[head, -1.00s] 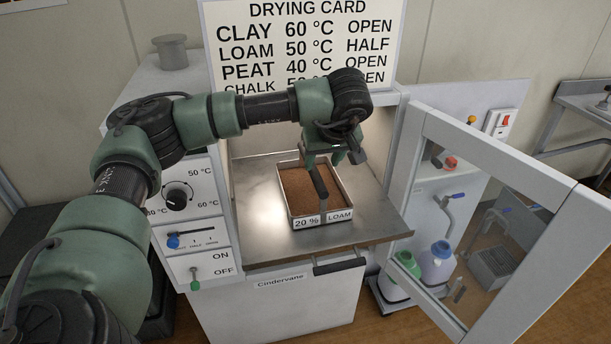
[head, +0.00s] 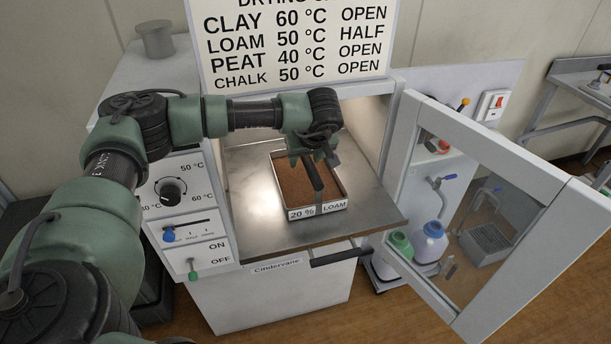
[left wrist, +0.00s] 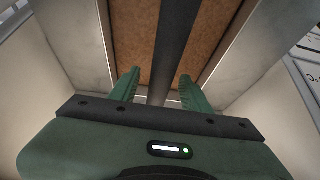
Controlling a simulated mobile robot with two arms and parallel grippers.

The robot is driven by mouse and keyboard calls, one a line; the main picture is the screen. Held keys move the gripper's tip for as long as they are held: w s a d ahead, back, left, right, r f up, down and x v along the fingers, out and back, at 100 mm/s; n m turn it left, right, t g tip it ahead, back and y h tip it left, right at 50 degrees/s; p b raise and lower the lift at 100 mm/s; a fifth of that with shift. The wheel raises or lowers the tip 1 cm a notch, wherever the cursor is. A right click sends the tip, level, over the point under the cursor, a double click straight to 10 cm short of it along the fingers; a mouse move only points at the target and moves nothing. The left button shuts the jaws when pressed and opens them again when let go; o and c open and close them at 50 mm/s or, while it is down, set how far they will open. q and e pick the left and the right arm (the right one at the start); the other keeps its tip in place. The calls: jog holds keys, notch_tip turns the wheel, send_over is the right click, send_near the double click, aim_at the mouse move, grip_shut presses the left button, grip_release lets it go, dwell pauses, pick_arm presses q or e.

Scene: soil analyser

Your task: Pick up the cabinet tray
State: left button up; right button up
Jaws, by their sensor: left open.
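The cabinet tray (head: 318,208) is a pale rectangular tray of brown soil with front labels "20 %" and "LOAM". It sits on the metal floor of the open drying cabinet. A dark handle bar (head: 315,178) runs over its middle from back to front. My left gripper (head: 313,160) is open above the tray, around its far half. In the left wrist view, the handle (left wrist: 174,45) passes between the two green fingers of my left gripper (left wrist: 160,76), with gaps on both sides. I cannot tell the fingertips' exact height against the bar. My right gripper is not in view.
The cabinet's glazed door (head: 490,180) stands open at the right. The control panel (head: 185,215) with a knob and sliders is left of the opening. A drying card (head: 290,45) stands on top. Bottles (head: 430,242) stand behind the door. The metal floor (head: 245,215) around the tray is bare.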

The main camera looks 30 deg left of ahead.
pick_arm(q)
jog(key=shift+d+r, duration=0.1)
jog(key=c, duration=0.3)
grip_shut()
dwell(0.9)
